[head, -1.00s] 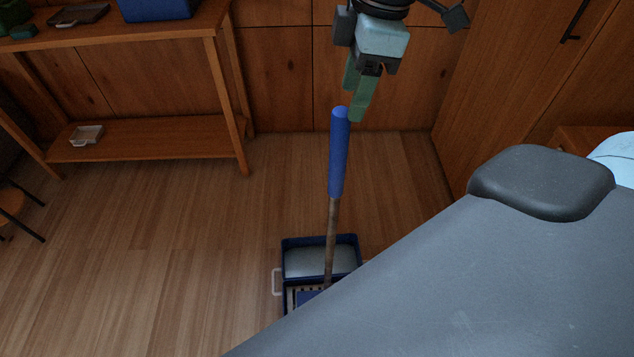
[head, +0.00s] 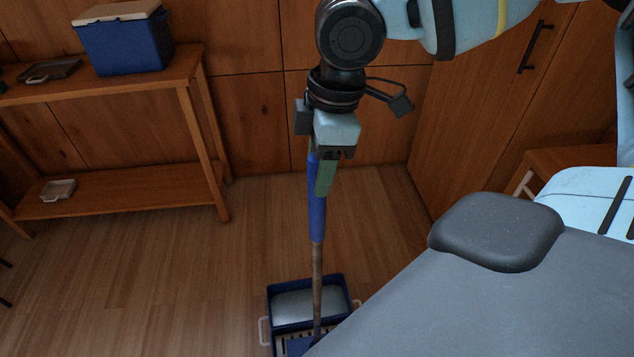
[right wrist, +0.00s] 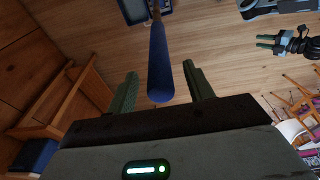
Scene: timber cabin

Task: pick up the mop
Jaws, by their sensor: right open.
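The mop (head: 317,215) stands nearly upright, with a blue grip at its top and a brown shaft leading down to a blue mop bucket (head: 307,305). My right gripper (head: 322,175) is at the top of the blue grip in the head view, and it hides the grip's upper end. In the right wrist view the mop's blue grip (right wrist: 160,70) lies between the two green fingers of my right gripper (right wrist: 161,92), with space on both sides. The right gripper is open. My left gripper (right wrist: 268,42) shows small at the upper right of that view, its fingers apart.
A wooden shelf table (head: 120,90) stands at the left against the wall, with a blue cooler box (head: 125,45) on top. A tall wooden cabinet (head: 470,110) is at the right. The floor (head: 150,260) left of the bucket is clear.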

